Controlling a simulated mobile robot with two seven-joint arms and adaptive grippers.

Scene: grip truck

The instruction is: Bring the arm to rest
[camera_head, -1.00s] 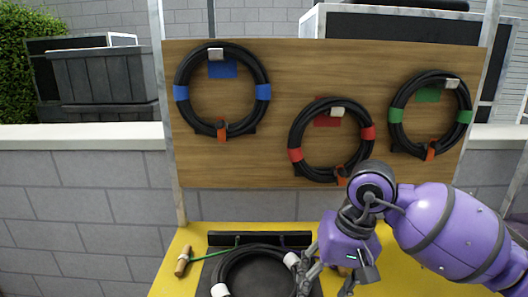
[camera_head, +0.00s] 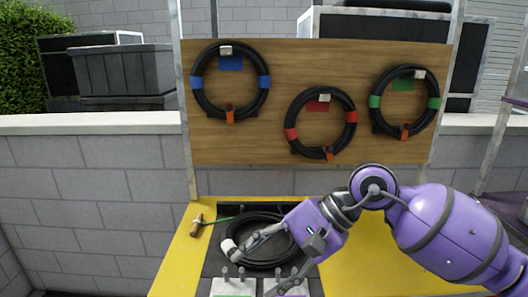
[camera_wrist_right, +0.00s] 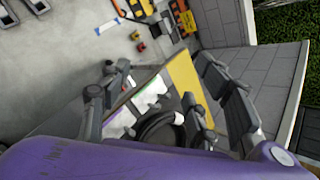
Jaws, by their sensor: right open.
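My right arm comes in from the right. Its purple-bodied gripper (camera_head: 262,266) points left and down over the near part of the yellow table (camera_head: 362,262). The fingers are apart with nothing between them. A black cable coil with white tape (camera_head: 238,219) lies on a dark tray on the table. One finger crosses in front of the coil; I cannot tell whether they touch. In the right wrist view, the open gripper (camera_wrist_right: 165,105) has its fingers spread on both sides of the coil (camera_wrist_right: 160,128). My left gripper is out of view.
A wooden board (camera_head: 270,130) behind the table holds coils with blue (camera_head: 264,82), red (camera_head: 351,116) and green (camera_head: 433,103) tape. A wooden-handled tool (camera_head: 196,224) lies left on the table. White cards (camera_head: 232,288) sit at the front. Grey bins (camera_head: 125,72) stand behind the wall.

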